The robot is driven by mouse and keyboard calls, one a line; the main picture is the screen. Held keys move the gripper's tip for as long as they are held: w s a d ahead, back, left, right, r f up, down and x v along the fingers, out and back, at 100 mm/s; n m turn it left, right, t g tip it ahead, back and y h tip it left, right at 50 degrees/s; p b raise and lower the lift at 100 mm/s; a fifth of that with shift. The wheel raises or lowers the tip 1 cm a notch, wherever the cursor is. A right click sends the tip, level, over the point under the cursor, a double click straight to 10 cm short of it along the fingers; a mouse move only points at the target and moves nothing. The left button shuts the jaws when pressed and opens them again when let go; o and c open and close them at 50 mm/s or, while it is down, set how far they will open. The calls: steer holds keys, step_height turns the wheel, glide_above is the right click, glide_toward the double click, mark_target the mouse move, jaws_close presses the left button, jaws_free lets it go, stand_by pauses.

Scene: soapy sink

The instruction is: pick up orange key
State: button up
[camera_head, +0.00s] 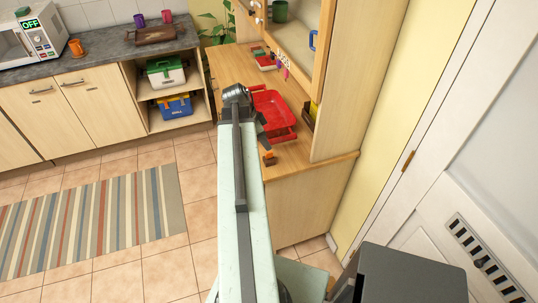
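I cannot make out the orange key for sure. A small orange-brown item (268,157) lies at the near edge of the wooden counter, too small to identify. My arm reaches forward over the counter's left edge. My gripper (262,130) is a dark shape beyond the arm, left of the red tray and a little beyond the orange-brown item. It is mostly hidden by the arm, and its fingers cannot be made out.
The striped rug (90,222) lies on open floor.

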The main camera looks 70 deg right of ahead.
mark_target(269, 152)
steer(key=b+x, duration=0.2)
steer(key=shift+f, duration=0.35)
steer(key=b+x, duration=0.2)
steer(key=w+b+x, duration=0.1)
steer(key=b+x, duration=0.2)
steer(key=shift+a+f, duration=0.2)
steer(key=shift+s+d, duration=0.1)
steer(key=shift+s, duration=0.05)
steer(key=shift+r, duration=0.1)
jaws_close()
